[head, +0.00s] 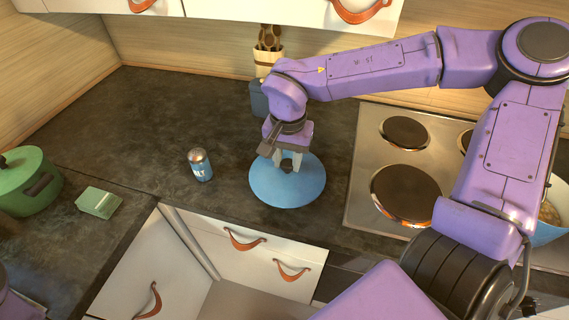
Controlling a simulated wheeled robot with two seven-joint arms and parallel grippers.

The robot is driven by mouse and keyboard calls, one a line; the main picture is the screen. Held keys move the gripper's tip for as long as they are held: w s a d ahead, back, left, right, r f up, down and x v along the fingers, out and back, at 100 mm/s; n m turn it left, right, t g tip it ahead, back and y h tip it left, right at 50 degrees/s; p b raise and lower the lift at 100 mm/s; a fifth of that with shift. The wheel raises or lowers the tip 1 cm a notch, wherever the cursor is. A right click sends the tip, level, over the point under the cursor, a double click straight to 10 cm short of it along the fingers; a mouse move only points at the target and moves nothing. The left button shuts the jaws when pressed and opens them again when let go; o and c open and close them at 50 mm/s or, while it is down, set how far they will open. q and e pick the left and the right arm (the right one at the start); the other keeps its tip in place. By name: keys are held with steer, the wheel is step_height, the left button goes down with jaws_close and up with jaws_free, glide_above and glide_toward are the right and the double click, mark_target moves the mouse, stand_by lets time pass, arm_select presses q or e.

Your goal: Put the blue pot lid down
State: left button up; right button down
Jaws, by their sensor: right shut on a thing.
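The blue pot lid (285,190) is a round disc at the middle of the view, over the dark countertop just left of the stove. My right gripper (288,163) points down above its centre and is shut on the lid's knob, which the fingers partly hide. I cannot tell whether the lid touches the counter or hangs slightly above it. My left gripper is out of view.
A salt shaker (200,165) stands left of the lid. A utensil holder (267,60) is behind my arm. The stove (362,170) lies to the right, with a blue pot (547,232) partly hidden. A green pot (30,185) and green box (98,202) are far left.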

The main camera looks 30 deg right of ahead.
mark_target(283, 166)
steer(key=w+f, duration=0.3)
steer(key=w, duration=0.1)
steer(key=shift+d+f, duration=0.2)
steer(key=shift+d, duration=0.05)
steer(key=shift+s+f, duration=0.25)
steer(key=shift+f, duration=0.25)
steer(key=shift+s+f, duration=0.25)
steer(key=shift+f, duration=0.2)
steer(key=shift+s+r, duration=0.15)
steer(key=shift+s, duration=0.35)
steer(key=shift+w+f, duration=0.3)
steer(key=shift+w, duration=0.1)
steer(key=c, duration=0.7)
jaws_free()
steer(key=shift+w, duration=0.1)
steer(key=shift+c, duration=0.2)
steer(key=shift+s+r, duration=0.15)
steer(key=shift+s, duration=0.15)
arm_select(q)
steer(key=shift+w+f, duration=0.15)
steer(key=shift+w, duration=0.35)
arm_select(e)
step_height(283, 166, up, 12)
steer(key=shift+w, duration=0.15)
